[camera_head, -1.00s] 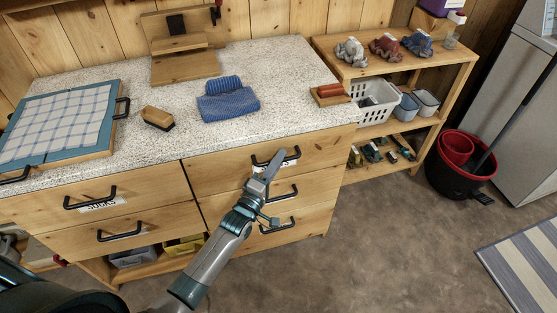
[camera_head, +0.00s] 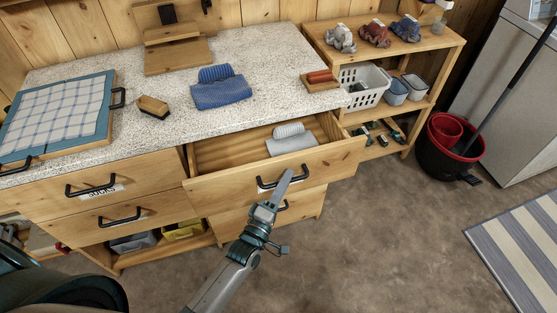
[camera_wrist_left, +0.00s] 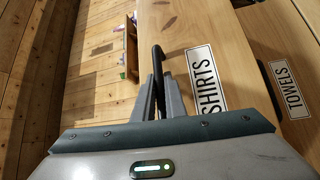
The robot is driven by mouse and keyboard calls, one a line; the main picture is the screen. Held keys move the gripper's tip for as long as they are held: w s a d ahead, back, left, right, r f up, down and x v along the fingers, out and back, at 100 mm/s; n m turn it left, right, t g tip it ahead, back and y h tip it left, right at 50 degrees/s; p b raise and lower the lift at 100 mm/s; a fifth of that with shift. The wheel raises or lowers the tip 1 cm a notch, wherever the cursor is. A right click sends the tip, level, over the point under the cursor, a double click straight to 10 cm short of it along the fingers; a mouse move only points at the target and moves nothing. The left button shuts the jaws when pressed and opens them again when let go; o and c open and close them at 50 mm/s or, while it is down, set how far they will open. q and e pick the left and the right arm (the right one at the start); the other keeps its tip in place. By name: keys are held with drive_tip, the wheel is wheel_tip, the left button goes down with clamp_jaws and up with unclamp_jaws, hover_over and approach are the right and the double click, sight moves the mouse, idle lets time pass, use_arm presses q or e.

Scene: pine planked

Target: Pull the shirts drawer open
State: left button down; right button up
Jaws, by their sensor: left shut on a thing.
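The shirts drawer (camera_head: 225,192) is the top right drawer of the wooden cabinet, and it stands well out from the front. Inside it lies a folded grey-white cloth (camera_head: 291,145) with a rolled part on it. My left gripper (camera_head: 282,183) is at the drawer's black handle (camera_head: 266,187). In the left wrist view its fingers (camera_wrist_left: 159,95) are shut around the handle (camera_wrist_left: 157,60), beside the label reading SHIRTS (camera_wrist_left: 207,80). My right gripper is not in view.
A drawer labelled TOWELS (camera_wrist_left: 289,88) is beneath. The socks drawer (camera_head: 60,192) on the left is shut. On the counter (camera_head: 270,60) are a blue cloth (camera_head: 220,90), a brush (camera_head: 153,107) and a framed checked cloth (camera_head: 55,115).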

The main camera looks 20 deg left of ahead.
use_arm(q)
drive_tip(key=s+d+p, duration=0.1)
drive_tip(key=s+d, duration=1)
drive_tip(key=s, duration=0.5)
drive_tip(key=shift+s+d, duration=0.15)
drive_tip(key=shift+s, duration=0.25)
drive_tip(key=c, duration=1.8)
unclamp_jaws()
